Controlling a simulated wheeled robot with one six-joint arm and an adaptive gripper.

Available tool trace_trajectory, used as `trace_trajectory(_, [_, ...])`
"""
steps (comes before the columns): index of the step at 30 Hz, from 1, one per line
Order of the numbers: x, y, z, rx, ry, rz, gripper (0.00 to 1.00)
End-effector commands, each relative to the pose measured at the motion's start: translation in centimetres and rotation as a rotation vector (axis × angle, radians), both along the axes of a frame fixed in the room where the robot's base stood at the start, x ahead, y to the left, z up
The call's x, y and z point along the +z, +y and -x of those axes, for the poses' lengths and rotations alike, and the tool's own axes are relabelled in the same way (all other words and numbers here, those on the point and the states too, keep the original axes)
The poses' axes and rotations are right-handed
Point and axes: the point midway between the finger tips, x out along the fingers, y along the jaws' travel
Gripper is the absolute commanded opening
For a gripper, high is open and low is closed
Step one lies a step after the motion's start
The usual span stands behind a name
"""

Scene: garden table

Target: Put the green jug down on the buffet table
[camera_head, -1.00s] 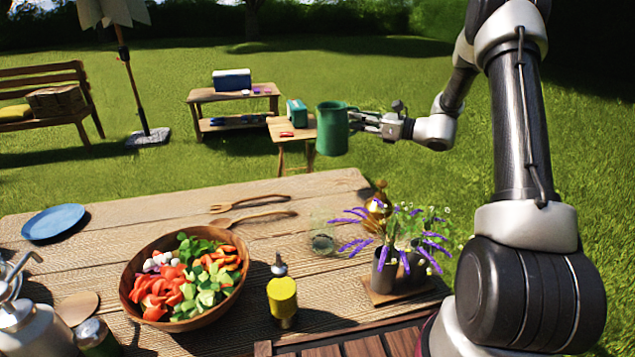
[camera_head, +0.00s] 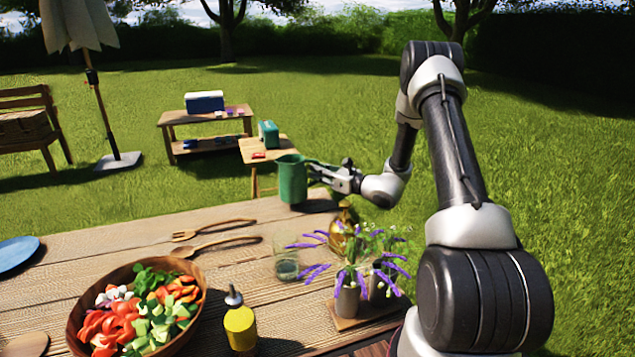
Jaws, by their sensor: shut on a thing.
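The green jug (camera_head: 292,181) is upright at the far right edge of the large wooden table (camera_head: 110,240). My gripper (camera_head: 318,173) reaches in from the right and is shut on the jug's handle side; its fingertips are partly hidden. The jug's base appears just over the tabletop, with a dark shadow beside it on the right. I cannot tell whether the base touches the wood.
The tabletop left of the jug is clear.

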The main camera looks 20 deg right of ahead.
Motion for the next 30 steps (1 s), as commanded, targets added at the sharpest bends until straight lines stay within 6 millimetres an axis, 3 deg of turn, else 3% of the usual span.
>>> trace_trajectory(6, [-3.0, 0.0, 0.0, 0.000, 0.001, -0.002, 0.00])
trace_trajectory(16, [-3.3, 0.0, 0.0, 0.001, 0.000, -0.001, 0.00])
trace_trajectory(17, [-3.4, 0.0, 0.0, 0.001, 0.001, 0.000, 0.12])
trace_trajectory(20, [-3.3, 0.0, 0.0, 0.001, 0.001, 0.001, 0.30])
trace_trajectory(30, [-3.1, 0.0, 0.0, 0.001, 0.000, 0.000, 0.32])
